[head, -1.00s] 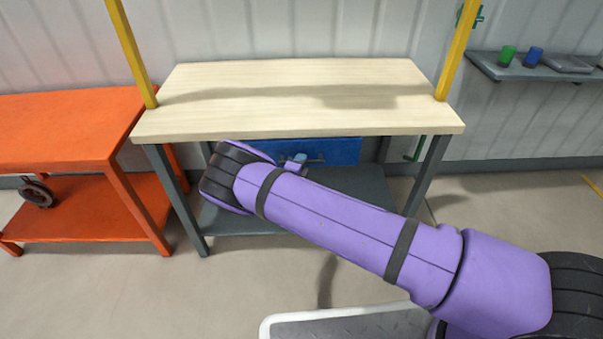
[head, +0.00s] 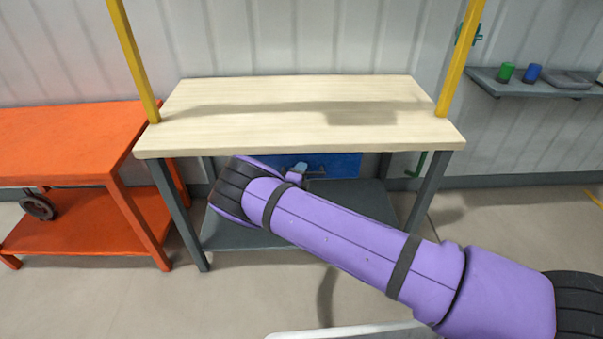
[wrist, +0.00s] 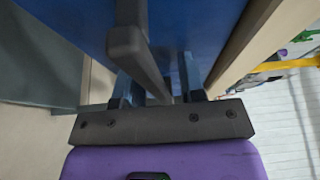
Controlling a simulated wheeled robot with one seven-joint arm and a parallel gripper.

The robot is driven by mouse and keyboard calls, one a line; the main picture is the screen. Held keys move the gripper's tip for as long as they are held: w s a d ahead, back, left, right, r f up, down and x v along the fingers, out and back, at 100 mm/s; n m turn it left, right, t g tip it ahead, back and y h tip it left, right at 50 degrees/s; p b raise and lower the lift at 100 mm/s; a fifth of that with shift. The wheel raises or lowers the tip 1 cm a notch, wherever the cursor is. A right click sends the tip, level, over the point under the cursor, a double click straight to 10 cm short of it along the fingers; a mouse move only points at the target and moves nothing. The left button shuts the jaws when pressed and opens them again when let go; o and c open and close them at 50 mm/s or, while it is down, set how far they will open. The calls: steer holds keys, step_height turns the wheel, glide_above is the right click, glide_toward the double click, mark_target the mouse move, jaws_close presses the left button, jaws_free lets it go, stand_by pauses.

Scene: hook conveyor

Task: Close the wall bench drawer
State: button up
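The wall bench (head: 300,115) has a pale wooden top and grey legs. Its blue drawer (head: 343,166) sits under the top, partly hidden by my arm and the bench edge. How far out the drawer stands is hard to tell. My gripper (head: 297,173) is at the drawer front, just below the bench top. In the wrist view the blue drawer front (wrist: 205,25) is close ahead, with a dark grey bar handle (wrist: 135,50). My gripper's fingers (wrist: 155,88) are apart, with the handle's bar seen between them. Contact with the handle is unclear.
An orange table (head: 70,140) stands at the left, close to the bench. Yellow posts (head: 133,60) rise at both ends of the bench. A grey wall shelf (head: 535,85) with a green and a blue cup is at the right. Floor in front is clear.

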steer(key=v, duration=1)
steer(key=shift+s, duration=0.35)
steer(key=shift+a, duration=0.15)
